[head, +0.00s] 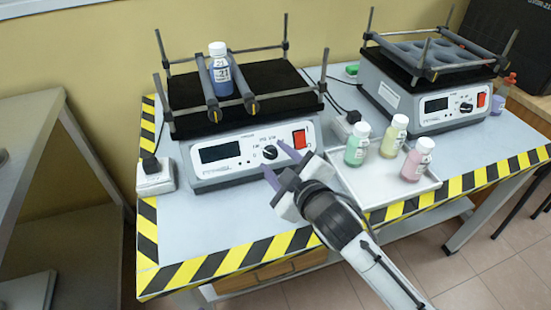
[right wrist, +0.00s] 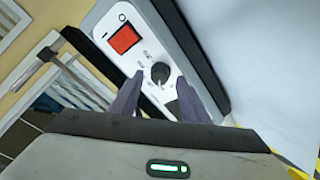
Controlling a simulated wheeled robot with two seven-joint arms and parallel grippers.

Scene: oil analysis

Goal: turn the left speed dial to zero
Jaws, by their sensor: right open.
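The left shaker (head: 245,158) stands on the table with a black top. Its speed dial (head: 270,153) is a small black knob on the white front panel, between the dark display (head: 220,152) and the red switch (head: 299,139). My right gripper (head: 277,165) is open just in front of the dial. In the right wrist view the dial (right wrist: 160,72) lies ahead of and between the two fingertips (right wrist: 157,95), with no visible contact. The dial's exact setting is too small to read. My left gripper is not in view.
A blue bottle (head: 220,70) stands on the left shaker, between bars. A white tray (head: 390,185) with green, yellow and pink bottles is right of my right gripper. A second shaker (head: 430,90) stands at the back right. A power adapter (head: 155,176) sits at the left.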

